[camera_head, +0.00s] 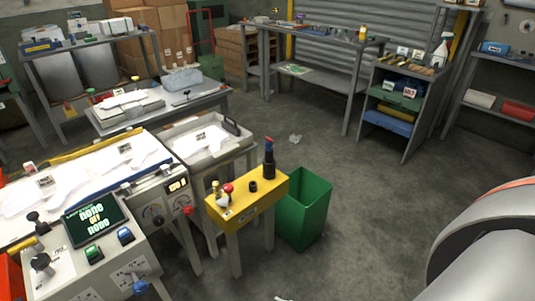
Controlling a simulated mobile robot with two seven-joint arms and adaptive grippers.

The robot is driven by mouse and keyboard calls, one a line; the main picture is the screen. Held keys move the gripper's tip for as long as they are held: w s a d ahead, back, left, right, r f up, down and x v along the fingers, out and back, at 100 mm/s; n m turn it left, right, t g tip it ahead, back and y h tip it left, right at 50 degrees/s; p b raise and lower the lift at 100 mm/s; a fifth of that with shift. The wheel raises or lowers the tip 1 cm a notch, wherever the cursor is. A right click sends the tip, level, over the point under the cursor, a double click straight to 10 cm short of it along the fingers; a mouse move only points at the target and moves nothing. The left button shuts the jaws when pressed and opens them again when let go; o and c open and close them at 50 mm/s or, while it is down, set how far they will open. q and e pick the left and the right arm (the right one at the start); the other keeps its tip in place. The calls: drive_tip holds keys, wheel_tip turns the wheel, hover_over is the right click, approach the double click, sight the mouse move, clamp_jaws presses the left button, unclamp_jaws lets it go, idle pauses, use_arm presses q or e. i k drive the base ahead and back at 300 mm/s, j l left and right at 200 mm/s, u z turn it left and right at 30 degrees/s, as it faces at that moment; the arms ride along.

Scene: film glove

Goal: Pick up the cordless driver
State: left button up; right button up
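I cannot make out a cordless driver for certain. A slim dark object with a blue part and a red top (269,157) stands upright on the small yellow-topped table (240,207); it is too small to identify. A small blue item (494,47) lies on the upper shelf at the far right, also too small to identify. Neither of my grippers shows. A large pale rounded part of my own body fills the lower right corner and hides the floor there.
A green bin (305,210) stands against the right side of the yellow table. A machine with a lit screen (92,219) fills the lower left. A workbench (325,37) and a shelf unit (402,95) stand at the back. The grey floor right of centre is mostly clear.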

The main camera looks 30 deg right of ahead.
sight(269, 146)
drive_tip(key=u, duration=1.4)
drive_tip(key=i+j, duration=0.5)
drive_tip(key=k+u, duration=0.05)
